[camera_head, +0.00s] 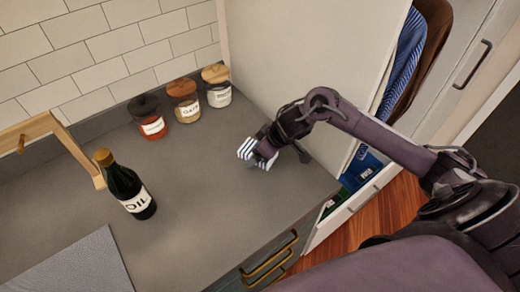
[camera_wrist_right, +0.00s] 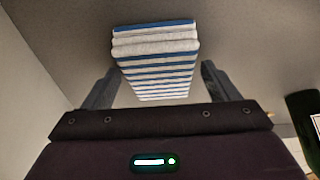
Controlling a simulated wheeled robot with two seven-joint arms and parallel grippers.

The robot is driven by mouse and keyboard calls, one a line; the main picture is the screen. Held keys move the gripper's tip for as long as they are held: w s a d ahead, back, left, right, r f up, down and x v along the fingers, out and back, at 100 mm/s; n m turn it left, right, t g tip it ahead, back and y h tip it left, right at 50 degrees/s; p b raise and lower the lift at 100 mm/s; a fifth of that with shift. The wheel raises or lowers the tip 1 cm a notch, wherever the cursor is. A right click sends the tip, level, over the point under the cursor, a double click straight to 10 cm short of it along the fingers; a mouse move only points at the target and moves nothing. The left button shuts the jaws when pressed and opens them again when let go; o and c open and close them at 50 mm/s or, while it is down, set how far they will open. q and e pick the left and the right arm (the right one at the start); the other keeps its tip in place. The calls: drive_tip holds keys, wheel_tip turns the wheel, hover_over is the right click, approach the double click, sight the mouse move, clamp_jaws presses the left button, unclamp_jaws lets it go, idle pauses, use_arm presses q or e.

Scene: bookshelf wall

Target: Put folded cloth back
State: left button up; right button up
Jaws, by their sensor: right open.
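A folded cloth with blue and white stripes (camera_head: 246,150) lies on the grey counter (camera_head: 210,220), near its right end. In the right wrist view the cloth (camera_wrist_right: 155,58) is a neat stack between my right gripper's fingers (camera_wrist_right: 158,85). My right gripper (camera_head: 275,152) is at the cloth in the head view and partly hides it. Its two fingers are apart, one on each side, with a visible gap to the cloth at least on the right. My left gripper does not show.
A dark oil bottle (camera_head: 127,187) stands on the counter left of centre. Lidded jars (camera_head: 185,101) stand along the tiled wall. A white panel (camera_head: 310,70) bounds the counter on the right, with hanging clothes (camera_head: 405,55) beyond it. A grey mat (camera_head: 85,268) lies at lower left.

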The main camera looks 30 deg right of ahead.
drive_tip(key=v, duration=1.2)
drive_tip(key=shift+r, duration=0.15)
